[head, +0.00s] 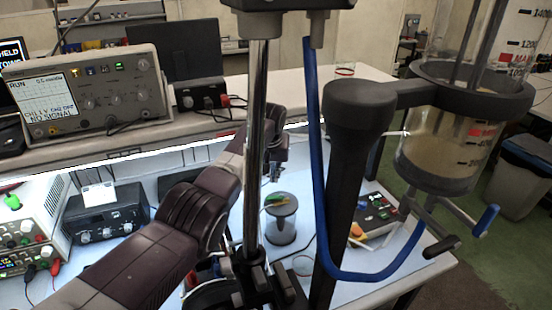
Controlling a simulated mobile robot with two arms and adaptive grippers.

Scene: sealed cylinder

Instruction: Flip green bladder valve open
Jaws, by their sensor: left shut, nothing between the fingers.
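My left arm comes in from the lower left and passes behind a metal pole. My left gripper (276,158) shows just right of the pole, above and behind the cylinder as seen here. It is shut and empty, apart from the lever. The pole hides part of the wrist. My right gripper is not in view.
A metal pole (258,120), a blue tube (312,130) and a dark post (350,170) stand in front of the bench. A large graduated vessel (440,160) hangs at right, with a blue-handled valve (488,220) below. An oscilloscope (90,88) stands on the shelf.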

